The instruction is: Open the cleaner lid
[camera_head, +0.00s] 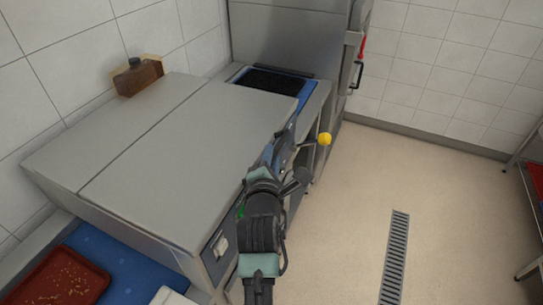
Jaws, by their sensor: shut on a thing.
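The cleaner (165,140) is a long grey metal box with a flat top, left of centre. Its broad lid (195,165) lies flat and looks closed, with a seam along its left part. A lever with a yellow ball knob (325,139) sticks out at its right end. My gripper (293,142) is at that end, beside the lid's edge, and is shut on the lever close to the knob. The fingertips are small and partly hidden by my arm, so the exact grip is unclear.
A red tray with crumbs (55,279) lies on a blue surface (130,262) at lower left. A brown container (138,76) stands behind the cleaner. A tall steel cabinet (290,35) is at the back. The floor to the right is clear, with a drain grate (395,260).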

